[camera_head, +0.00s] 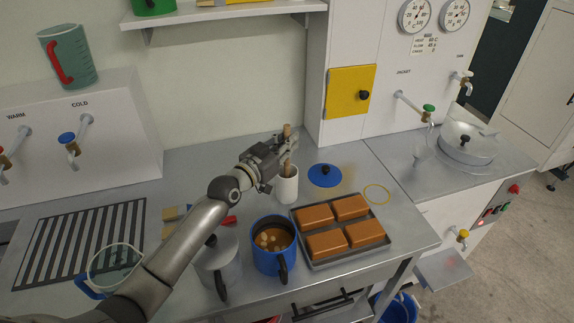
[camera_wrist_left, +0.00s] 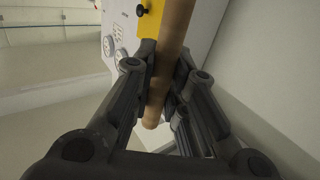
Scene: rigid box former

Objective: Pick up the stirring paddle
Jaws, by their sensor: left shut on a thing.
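The stirring paddle is a brown wooden stick (camera_head: 287,131) standing nearly upright in a white cylindrical holder (camera_head: 287,187) on the steel counter. My left gripper (camera_head: 284,155) is around the stick above the holder and is shut on it. In the left wrist view the brown paddle handle (camera_wrist_left: 168,60) runs between the two dark fingers of the gripper (camera_wrist_left: 163,85). The paddle's lower end is hidden, so I cannot tell whether it still rests in the holder. My right gripper is not in view.
A blue pot (camera_head: 273,258) with brown liquid and a tray (camera_head: 340,257) of brown blocks stand in front. A lidded grey pot (camera_head: 217,268) is left of the blue pot. A blue lid (camera_head: 325,175) lies right of the holder. A shelf (camera_head: 220,13) hangs above.

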